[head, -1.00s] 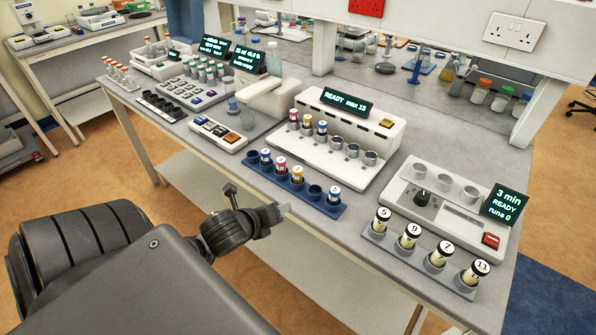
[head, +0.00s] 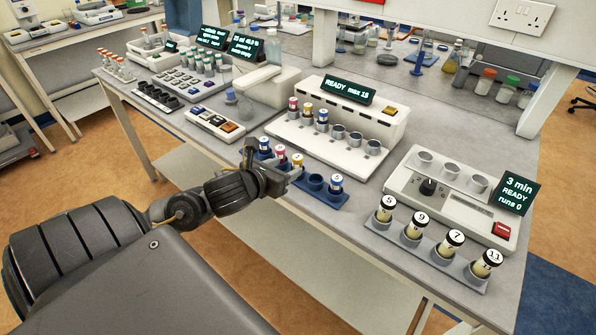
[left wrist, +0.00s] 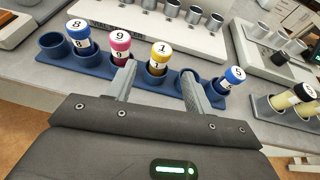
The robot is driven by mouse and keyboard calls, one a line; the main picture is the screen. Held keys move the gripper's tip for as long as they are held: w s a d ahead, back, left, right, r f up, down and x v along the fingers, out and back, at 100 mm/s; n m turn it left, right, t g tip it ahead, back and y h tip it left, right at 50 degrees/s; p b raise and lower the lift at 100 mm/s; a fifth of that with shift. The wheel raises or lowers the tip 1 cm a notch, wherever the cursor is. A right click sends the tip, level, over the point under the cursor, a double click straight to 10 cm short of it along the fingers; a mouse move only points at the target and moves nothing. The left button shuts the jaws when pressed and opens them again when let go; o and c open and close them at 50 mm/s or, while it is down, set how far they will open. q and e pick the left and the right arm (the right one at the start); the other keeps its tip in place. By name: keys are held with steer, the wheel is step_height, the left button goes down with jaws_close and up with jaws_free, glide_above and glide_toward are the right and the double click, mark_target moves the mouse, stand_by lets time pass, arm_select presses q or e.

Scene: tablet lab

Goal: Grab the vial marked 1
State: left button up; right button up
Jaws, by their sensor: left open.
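The vial marked 1 (left wrist: 160,56) has a yellow cap and stands upright in a slot of the blue rack (left wrist: 104,73). In the head view its yellow cap (head: 298,159) shows just beyond my left gripper (head: 272,165). In the left wrist view my left gripper (left wrist: 158,76) is open and empty, with one finger on each side of the line to vial 1. Its left finger is close to the pink vial 9 (left wrist: 120,44). Whether the fingers reach around vial 1 is hard to tell. My right gripper is not in view.
The blue rack also holds blue-capped vial 8 (left wrist: 79,35) and blue-capped vial 5 (left wrist: 234,75), with an empty slot left of vial 5. A white device (head: 352,128) with metal wells stands behind. A grey rack (head: 408,243) with several black-and-white-capped vials stands to the right.

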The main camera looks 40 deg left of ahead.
mark_target(294, 163)
arm_select(q)
steer(key=shift+b+x, duration=0.5)
steer(key=shift+x, duration=0.45)
steer(key=shift+w+a, duration=0.1)
steer(key=shift+w, duration=0.15)
steer(key=p+x, duration=0.2)
steer(key=x, duration=0.2)
steer(key=shift+w+f, duration=0.15)
steer(key=shift+w, duration=0.2)
steer(key=c, duration=1.1)
steer(key=shift+o, duration=0.2)
